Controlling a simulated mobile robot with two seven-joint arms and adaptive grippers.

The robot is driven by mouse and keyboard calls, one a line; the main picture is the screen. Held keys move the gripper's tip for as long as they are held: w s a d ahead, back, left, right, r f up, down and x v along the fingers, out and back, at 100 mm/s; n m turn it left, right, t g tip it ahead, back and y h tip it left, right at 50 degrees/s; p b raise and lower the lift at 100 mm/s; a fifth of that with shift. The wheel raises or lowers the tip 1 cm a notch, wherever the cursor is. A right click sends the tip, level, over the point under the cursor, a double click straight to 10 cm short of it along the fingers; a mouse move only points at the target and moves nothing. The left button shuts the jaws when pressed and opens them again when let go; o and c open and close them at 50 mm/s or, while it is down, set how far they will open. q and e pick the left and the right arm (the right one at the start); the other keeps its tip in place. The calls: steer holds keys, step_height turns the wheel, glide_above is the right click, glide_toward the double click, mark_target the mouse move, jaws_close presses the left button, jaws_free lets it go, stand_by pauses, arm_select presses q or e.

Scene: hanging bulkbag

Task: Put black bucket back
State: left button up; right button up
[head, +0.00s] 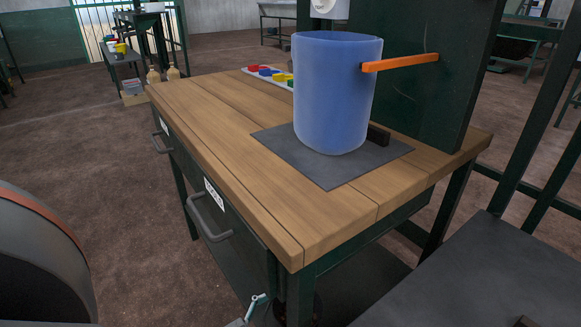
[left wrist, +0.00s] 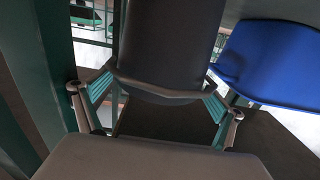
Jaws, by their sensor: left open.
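I cannot make out a black bucket for certain in either view. A blue bucket-like container (head: 335,95) stands upright over a dark grey mat (head: 335,172) on the wooden workbench (head: 200,110). My left gripper (left wrist: 154,100) is open in the left wrist view, with teal fingers spread apart. A dark rounded shape lies between and beyond the fingers; I cannot tell what it is or whether they touch it. In the head view, only a light teal fingertip, seemingly of my left gripper (head: 257,308), shows low by the bench's front leg. My right gripper is not seen.
An orange bar (head: 400,62) runs from the dark green panel (head: 430,80) to the blue container's upper side. A tray of coloured pieces (head: 268,73) lies at the bench's back. Drawer handles (head: 208,220) stick out at the front. A dark surface (head: 480,285) fills the lower right.

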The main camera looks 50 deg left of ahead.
arm_select(q)
steer(key=s+p, duration=0.1)
steer(key=s, duration=0.9)
steer(key=shift+s+a+p, duration=0.35)
steer(key=shift+a, duration=0.05)
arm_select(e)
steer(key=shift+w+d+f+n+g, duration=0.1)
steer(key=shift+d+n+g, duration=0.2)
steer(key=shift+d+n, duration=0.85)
arm_select(q)
steer(key=shift+r, duration=0.1)
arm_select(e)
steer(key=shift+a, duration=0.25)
